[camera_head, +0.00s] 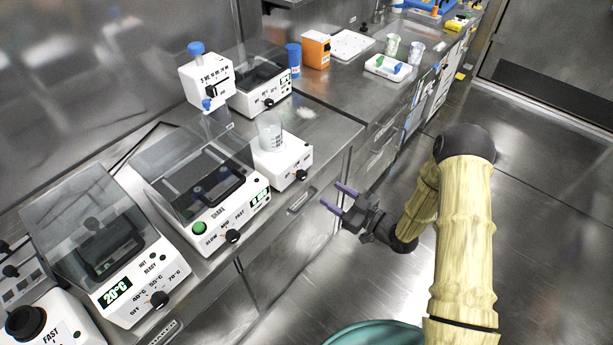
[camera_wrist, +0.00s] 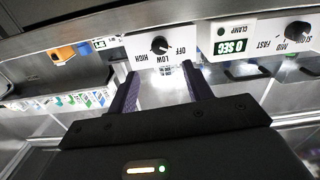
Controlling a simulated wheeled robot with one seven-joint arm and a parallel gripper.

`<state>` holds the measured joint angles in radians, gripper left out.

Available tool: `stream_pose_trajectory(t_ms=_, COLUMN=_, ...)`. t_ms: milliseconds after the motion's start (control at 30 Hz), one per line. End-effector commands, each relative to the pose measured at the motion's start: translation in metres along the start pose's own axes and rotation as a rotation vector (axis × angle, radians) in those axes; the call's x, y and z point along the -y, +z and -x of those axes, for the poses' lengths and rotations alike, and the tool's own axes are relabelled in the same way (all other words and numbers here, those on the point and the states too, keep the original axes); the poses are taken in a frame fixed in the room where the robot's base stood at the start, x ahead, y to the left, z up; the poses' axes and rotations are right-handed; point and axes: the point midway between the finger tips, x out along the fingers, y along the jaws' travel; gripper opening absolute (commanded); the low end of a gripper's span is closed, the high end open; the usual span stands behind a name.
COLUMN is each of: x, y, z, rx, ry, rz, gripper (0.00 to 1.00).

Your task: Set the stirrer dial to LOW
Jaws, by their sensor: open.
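The stirrer (camera_head: 283,160) is a white box with a clear beaker (camera_head: 270,131) on top, at the bench's front edge. Its round black dial (camera_head: 301,174) is on the front face. In the wrist view the dial (camera_wrist: 159,45) appears upside down, with OFF, LOW and HIGH printed around it. I cannot tell surely which mark it points to. My gripper (camera_head: 336,197) is open and empty, in front of the bench and to the right of the stirrer. In the wrist view its two purple fingers (camera_wrist: 160,77) lie either side of the dial's line, apart from it.
A shaker (camera_head: 205,185) with SLOW, MID and FAST marks stands left of the stirrer. A heater (camera_head: 110,250) reading 20°C is further left. Another lidded device (camera_head: 262,85) stands behind. Drawer handles (camera_head: 302,200) stick out below the bench edge. The floor at right is clear.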

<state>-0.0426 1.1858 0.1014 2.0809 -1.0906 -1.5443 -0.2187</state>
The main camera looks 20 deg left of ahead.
Motion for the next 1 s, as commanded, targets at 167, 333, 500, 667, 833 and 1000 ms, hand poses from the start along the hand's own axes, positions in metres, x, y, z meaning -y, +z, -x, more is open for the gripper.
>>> stream_pose_trajectory(t_ms=167, x=0.001, y=-0.001, z=-0.033, rx=-0.002, ry=-0.003, rz=0.001, gripper=0.50)
stream_pose_trajectory(t_ms=333, x=0.001, y=-0.001, z=-0.063, rx=-0.001, ry=-0.002, rz=0.002, gripper=0.50)
stream_pose_trajectory(t_ms=500, x=0.000, y=-0.001, z=-0.090, rx=-0.001, ry=-0.002, rz=0.002, gripper=0.50)
stream_pose_trajectory(t_ms=667, x=0.000, y=0.000, z=-0.105, rx=0.000, ry=0.000, rz=0.000, gripper=0.50)
stream_pose_trajectory(t_ms=833, x=0.000, y=0.000, z=-0.107, rx=0.001, ry=0.001, rz=-0.001, gripper=0.50)
stream_pose_trajectory(t_ms=1000, x=0.000, y=0.000, z=-0.107, rx=0.001, ry=0.001, rz=-0.001, gripper=0.44)
